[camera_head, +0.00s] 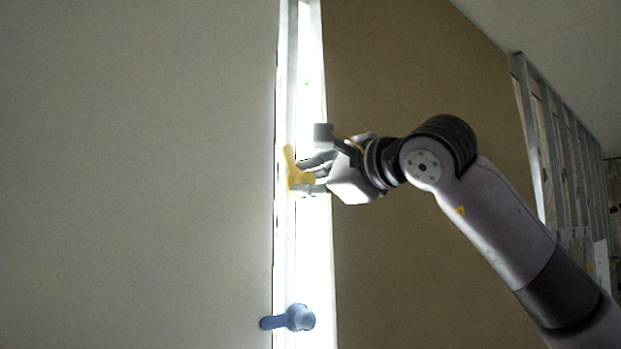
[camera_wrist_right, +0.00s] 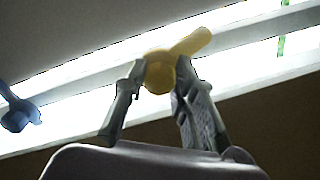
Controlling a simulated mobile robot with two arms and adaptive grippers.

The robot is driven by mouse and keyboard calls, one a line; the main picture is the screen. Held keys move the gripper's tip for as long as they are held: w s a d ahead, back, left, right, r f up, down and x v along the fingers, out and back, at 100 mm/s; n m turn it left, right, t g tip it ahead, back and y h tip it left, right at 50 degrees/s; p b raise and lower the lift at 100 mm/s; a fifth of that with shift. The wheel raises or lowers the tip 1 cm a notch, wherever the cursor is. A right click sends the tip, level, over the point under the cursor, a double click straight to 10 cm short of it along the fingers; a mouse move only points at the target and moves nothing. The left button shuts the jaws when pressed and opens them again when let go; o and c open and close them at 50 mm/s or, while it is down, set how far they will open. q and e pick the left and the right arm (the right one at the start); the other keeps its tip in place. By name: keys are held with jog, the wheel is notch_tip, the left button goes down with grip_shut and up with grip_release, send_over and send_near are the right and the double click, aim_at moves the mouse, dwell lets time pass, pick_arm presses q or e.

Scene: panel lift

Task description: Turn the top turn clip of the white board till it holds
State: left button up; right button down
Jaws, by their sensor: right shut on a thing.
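The white board (camera_head: 140,170) fills the left of the head view, upright, with its right edge along a bright gap. The top turn clip (camera_head: 291,168) is yellow; its lever points up and slightly left along the gap, not clearly across the board. My right gripper (camera_head: 312,174) comes from the right and is shut on the clip's hub. In the right wrist view, the two fingers (camera_wrist_right: 159,80) sit on either side of the yellow hub, and the lever (camera_wrist_right: 194,42) sticks out beyond them to the upper right. My left gripper is out of view.
A blue turn clip (camera_head: 298,317) sits lower on the same strip, its lever pointing left over the white board's edge; it also shows in the wrist view (camera_wrist_right: 20,113). A brown board (camera_head: 420,70) stands right of the gap. Metal studs (camera_head: 560,150) stand farther right.

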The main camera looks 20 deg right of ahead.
jog(key=n+p, duration=0.1)
jog(key=n, duration=0.5)
jog(key=shift+n, duration=0.3)
jog(key=n+p, duration=0.1)
jog(key=n, duration=0.3)
jog(key=shift+f, duration=0.1)
jog(key=shift+f+n, duration=0.1)
jog(key=shift+n, duration=1.3)
jog(key=c, duration=1.6)
grip_release()
jog(key=v, duration=1.2)
